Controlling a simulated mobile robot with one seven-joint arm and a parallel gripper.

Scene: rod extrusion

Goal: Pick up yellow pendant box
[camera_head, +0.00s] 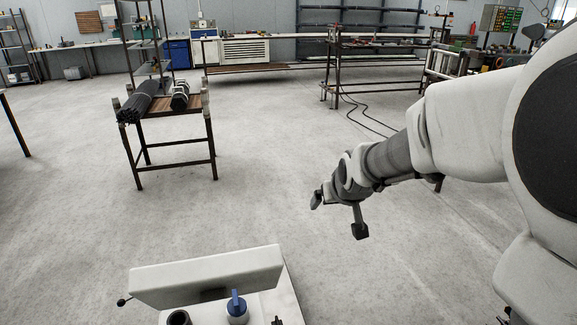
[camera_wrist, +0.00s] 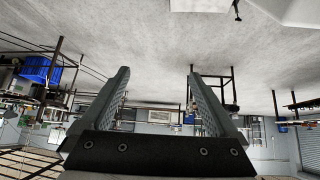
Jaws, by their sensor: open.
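I cannot make out a yellow pendant box in either view. My gripper (camera_head: 338,216) is at the end of my arm on the right of the head view, held over bare floor, with its two fingers apart. In the wrist view my gripper (camera_wrist: 158,78) shows both fingers spread, with nothing between them but the distant room. That view is upside down, with the floor at the top.
A small dark-framed table (camera_head: 165,104) at the left carries bundles of black rods (camera_head: 137,103). Workbenches line the back wall, with a blue cabinet (camera_head: 177,54). Cables (camera_head: 365,112) lie on the floor. The middle grey floor (camera_head: 265,160) is clear.

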